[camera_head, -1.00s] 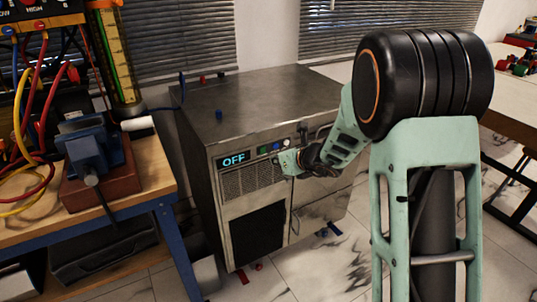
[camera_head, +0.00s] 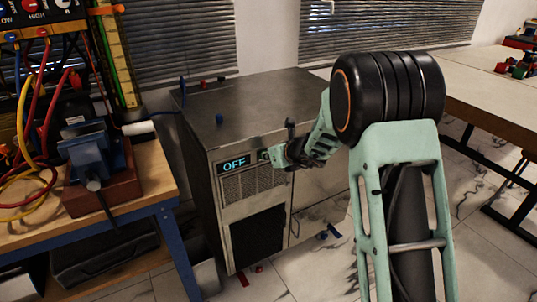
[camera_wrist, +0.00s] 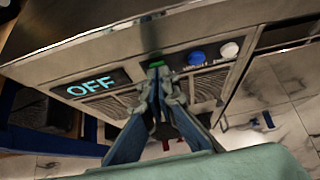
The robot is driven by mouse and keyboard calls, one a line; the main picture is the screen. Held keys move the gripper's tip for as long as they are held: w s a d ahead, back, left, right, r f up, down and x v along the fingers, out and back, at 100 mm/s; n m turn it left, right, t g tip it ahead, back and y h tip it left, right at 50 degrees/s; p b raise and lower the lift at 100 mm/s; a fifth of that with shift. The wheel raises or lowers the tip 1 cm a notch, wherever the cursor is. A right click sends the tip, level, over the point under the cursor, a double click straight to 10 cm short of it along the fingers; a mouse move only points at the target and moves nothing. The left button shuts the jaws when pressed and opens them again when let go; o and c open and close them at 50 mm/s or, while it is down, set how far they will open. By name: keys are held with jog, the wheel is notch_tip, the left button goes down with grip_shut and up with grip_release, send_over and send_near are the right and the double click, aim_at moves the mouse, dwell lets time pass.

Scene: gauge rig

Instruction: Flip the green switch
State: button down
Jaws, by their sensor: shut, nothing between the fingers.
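The green switch (camera_wrist: 195,58) sits on the front panel of a metal cabinet, right of a lit display reading OFF (camera_wrist: 92,84). In the wrist view a green part shows just past my fingertips, beside a blue round knob and a white one (camera_wrist: 229,50). My gripper (camera_wrist: 160,74) is shut and empty, its tips at the panel by the green part; I cannot tell whether they touch. In the head view my gripper (camera_head: 272,155) is at the cabinet's (camera_head: 250,105) upper front, just right of the display (camera_head: 234,163), and hides most of the controls.
A workbench (camera_head: 150,185) with a blue vise (camera_head: 95,150) stands left of the cabinet. A white table (camera_head: 490,90) is at the right. Small red and blue pieces lie on the cabinet top and floor. The floor before the cabinet is mostly clear.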

jog(key=p, duration=0.3)
jog(key=shift+w+a+r+g, duration=0.15)
jog(key=shift+w+a+g, duration=0.1)
jog(key=shift+g, duration=0.15)
jog(key=shift+r+p, duration=0.65)
jog(key=shift+r, duration=0.25)
jog(key=shift+d, duration=0.15)
